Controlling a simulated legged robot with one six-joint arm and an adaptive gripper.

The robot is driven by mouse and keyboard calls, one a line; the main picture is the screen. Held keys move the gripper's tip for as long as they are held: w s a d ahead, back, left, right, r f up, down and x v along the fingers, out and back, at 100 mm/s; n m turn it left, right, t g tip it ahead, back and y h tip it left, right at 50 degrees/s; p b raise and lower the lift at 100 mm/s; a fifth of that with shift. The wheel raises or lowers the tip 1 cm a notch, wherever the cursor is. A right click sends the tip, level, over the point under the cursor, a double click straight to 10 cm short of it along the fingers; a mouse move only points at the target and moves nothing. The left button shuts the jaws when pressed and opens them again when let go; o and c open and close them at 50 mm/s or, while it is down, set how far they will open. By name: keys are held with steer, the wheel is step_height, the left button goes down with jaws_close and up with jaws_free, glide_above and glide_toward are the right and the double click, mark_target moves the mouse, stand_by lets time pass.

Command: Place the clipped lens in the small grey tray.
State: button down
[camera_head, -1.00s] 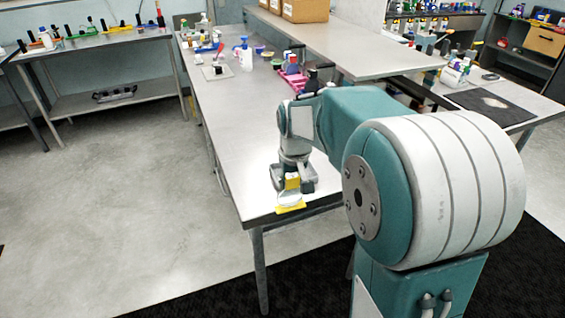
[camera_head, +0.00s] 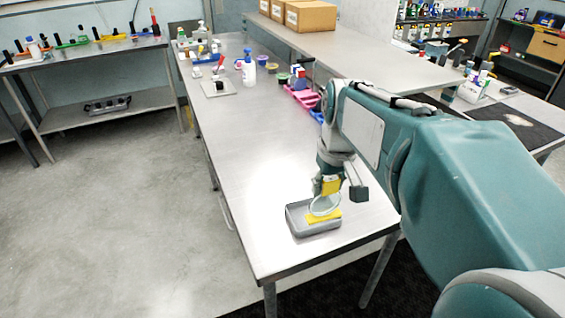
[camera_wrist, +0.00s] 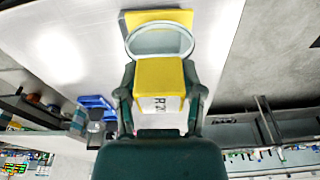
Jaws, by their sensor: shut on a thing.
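My gripper (camera_head: 340,190) is shut on the clipped lens. In the wrist view, my gripper (camera_wrist: 160,100) has its fingers on both sides of the yellow block, marked with dark letters. In the head view the lens (camera_head: 323,206) hangs tilted over the small grey tray (camera_head: 300,232), near the table's front end. The yellow piece overlaps the tray's inside there. I cannot tell whether it touches the tray floor.
The metal table (camera_head: 262,170) is clear around the tray. Pink bins (camera_head: 303,96), a blue-topped bottle (camera_head: 249,72) and a small board (camera_head: 217,88) stand farther back. A raised shelf (camera_head: 370,50) with cardboard boxes (camera_head: 305,15) runs along the right.

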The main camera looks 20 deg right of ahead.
steer(key=shift+w+d+f, duration=0.4)
steer(key=shift+w+f, duration=1.1)
steer(key=shift+f, duration=0.3)
steer(key=shift+w+d+f, duration=0.4)
steer(key=shift+w+f, duration=1.1)
steer(key=shift+f, duration=0.35)
steer(key=shift+w+d+f, duration=0.4)
steer(key=shift+w+f, duration=1.1)
steer(key=shift+f, duration=0.3)
steer(key=shift+f, duration=0.1)
steer(key=shift+c, duration=1.1)
jaws_free()
